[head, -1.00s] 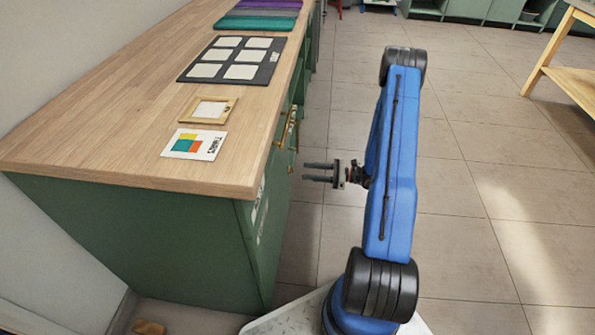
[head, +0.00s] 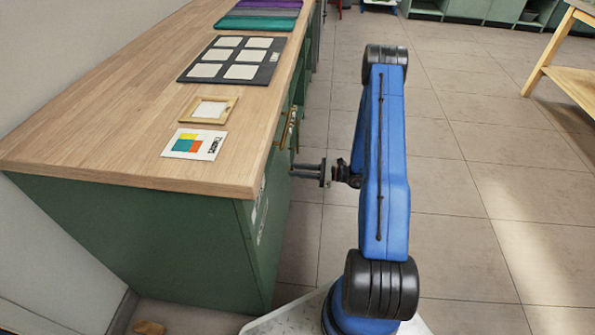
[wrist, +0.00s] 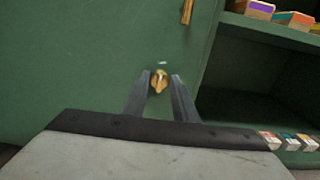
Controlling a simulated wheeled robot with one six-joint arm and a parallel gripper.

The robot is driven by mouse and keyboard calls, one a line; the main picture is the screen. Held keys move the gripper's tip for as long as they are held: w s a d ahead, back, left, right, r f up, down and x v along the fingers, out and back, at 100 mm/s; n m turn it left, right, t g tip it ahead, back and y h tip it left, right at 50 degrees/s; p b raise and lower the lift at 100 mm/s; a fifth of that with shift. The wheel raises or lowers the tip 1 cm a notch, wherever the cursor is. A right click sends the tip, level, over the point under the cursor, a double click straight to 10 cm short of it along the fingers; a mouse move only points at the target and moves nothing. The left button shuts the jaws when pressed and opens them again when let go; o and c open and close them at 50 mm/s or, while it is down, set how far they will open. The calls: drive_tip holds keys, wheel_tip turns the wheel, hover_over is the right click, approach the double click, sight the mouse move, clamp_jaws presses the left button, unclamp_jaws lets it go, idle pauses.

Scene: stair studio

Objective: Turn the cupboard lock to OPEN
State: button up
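The cupboard lock is a small brass turn-knob (wrist: 159,81) on the green cupboard door (wrist: 90,75) in the wrist view. Its raised tab looks roughly upright. A small pale mark (wrist: 162,63) sits just above it, too small to read. My gripper (wrist: 162,77) is open, with one finger on each side of the knob; I cannot tell whether either touches it. In the head view my gripper (head: 294,170) reaches the cupboard front from the right, and the lock is hidden there.
A brass handle (wrist: 187,11) is above the lock. An open shelf with boxes (wrist: 292,19) lies right of the door. The wooden worktop (head: 110,130) overhangs the cupboard and holds a picture card (head: 195,145), small frame (head: 208,109) and dark panel (head: 232,59). Floor right of my arm is clear.

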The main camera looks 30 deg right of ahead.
drive_tip(key=shift+m, duration=0.3)
drive_tip(key=shift+w+d+f+m, duration=0.1)
drive_tip(key=shift+m, duration=4.2)
drive_tip(key=shift+w+d+f+m, duration=0.1)
drive_tip(key=shift+m, duration=4.2)
drive_tip(key=o, duration=1)
drive_tip(key=shift+s, duration=0.1)
drive_tip(key=v, duration=1.7)
drive_tip(key=shift+s+d, duration=0.1)
drive_tip(key=shift+s, duration=0.05)
